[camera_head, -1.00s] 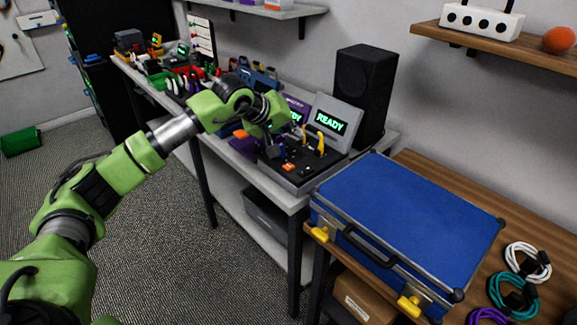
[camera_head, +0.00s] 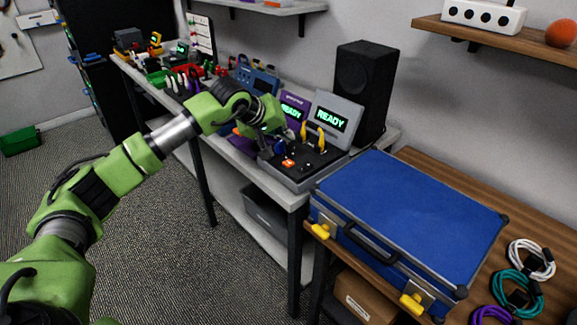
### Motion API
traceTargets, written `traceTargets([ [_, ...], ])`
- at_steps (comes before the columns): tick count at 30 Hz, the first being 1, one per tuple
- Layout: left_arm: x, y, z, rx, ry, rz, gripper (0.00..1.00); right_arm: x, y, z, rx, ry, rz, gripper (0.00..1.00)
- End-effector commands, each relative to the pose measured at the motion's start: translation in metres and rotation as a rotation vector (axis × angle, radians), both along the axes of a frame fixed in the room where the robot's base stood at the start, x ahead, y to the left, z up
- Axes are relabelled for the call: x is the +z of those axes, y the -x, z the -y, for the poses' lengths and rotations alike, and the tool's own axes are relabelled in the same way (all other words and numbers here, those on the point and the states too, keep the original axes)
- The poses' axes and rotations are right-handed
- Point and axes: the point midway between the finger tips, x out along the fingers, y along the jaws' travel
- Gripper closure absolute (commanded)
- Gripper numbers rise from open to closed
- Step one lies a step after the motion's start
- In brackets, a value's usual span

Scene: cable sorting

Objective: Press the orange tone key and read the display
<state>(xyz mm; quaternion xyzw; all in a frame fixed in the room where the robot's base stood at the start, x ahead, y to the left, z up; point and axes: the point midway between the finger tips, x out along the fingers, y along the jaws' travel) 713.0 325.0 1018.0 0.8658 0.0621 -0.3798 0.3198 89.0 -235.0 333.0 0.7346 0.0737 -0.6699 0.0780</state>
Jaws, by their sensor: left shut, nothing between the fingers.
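The orange tone key (camera_head: 288,162) sits on the dark top of a grey tester (camera_head: 297,182) on the grey bench. The tester's raised display (camera_head: 331,120) shows READY in green. A purple unit beside it has a second display (camera_head: 291,111) that also reads READY. My left gripper (camera_head: 279,141) is shut and empty, just behind and left of the orange key, seemingly above the tester. Its fingers are small and partly hidden by my wrist, so I cannot tell whether they touch anything. My right gripper is not in view.
Yellow upright parts (camera_head: 321,138) stand on the tester right of the key. A black speaker (camera_head: 364,92) is behind. A blue case (camera_head: 408,215) and coiled cables (camera_head: 515,290) lie on the wooden table at right. Tools and bins crowd the bench at left.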

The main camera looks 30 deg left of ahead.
Motion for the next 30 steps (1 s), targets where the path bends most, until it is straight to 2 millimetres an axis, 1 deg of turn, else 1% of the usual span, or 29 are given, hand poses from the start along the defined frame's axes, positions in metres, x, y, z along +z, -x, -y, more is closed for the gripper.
traceTargets([
  [1, -0.012, 0.000, 0.000, 0.000, 0.000, -0.001, 1.00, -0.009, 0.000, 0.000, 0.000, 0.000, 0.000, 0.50],
  [7, -0.042, 0.000, 0.000, 0.000, 0.000, 0.000, 1.00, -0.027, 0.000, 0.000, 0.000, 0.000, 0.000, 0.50],
  [9, -0.050, 0.000, 0.000, 0.001, 0.000, 0.001, 1.00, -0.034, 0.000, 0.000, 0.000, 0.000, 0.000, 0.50],
  [12, -0.056, 0.000, 0.000, 0.001, 0.000, 0.001, 1.00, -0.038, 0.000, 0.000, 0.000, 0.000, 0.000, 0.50],
  [30, -0.058, 0.000, 0.000, 0.001, 0.000, 0.001, 1.00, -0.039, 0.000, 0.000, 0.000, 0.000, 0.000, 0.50],
])
